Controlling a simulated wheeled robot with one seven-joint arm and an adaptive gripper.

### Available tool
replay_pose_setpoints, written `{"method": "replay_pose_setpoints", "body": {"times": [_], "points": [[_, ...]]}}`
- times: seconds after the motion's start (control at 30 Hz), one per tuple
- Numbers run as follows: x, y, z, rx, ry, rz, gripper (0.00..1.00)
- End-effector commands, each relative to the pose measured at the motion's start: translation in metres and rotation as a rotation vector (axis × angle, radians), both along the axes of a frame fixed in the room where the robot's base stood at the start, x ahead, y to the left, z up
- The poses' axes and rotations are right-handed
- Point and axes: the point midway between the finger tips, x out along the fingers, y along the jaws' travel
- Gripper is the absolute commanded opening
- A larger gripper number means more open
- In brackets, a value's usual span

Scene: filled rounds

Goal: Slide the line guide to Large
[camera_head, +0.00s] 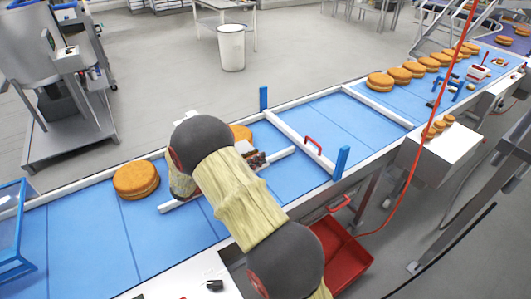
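A long white rail (280,156), which looks like the line guide, lies lengthwise on the blue conveyor belt (80,225). My arm crosses over it and hides its middle. My gripper (256,160) is low over the belt beside the rail, partly behind my arm. I cannot tell whether it touches the rail or how far its fingers are apart. No Large mark can be read. One round cake (136,180) sits on the belt left of my arm, and another (240,132) shows partly behind it.
A white crossbar (290,135) with a red handle (313,146) spans the belt between blue posts (263,98) (341,162). Several cakes (380,82) line the far belt. A red bin (340,256) stands below the front edge. A red hose (428,130) hangs at right.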

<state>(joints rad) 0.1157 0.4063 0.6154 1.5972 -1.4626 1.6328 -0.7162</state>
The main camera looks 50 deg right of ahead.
Motion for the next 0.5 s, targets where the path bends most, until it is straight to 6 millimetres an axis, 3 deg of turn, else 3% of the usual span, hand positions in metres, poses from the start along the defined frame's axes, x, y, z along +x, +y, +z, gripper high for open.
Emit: {"method": "replay_pose_setpoints", "body": {"times": [0.2, 0.5], "points": [[-0.008, -0.03, 0.0, 0.0, -0.001, -0.001, 0.3], [-0.01, -0.041, 0.0, 0.0, -0.001, 0.001, 0.3]]}}
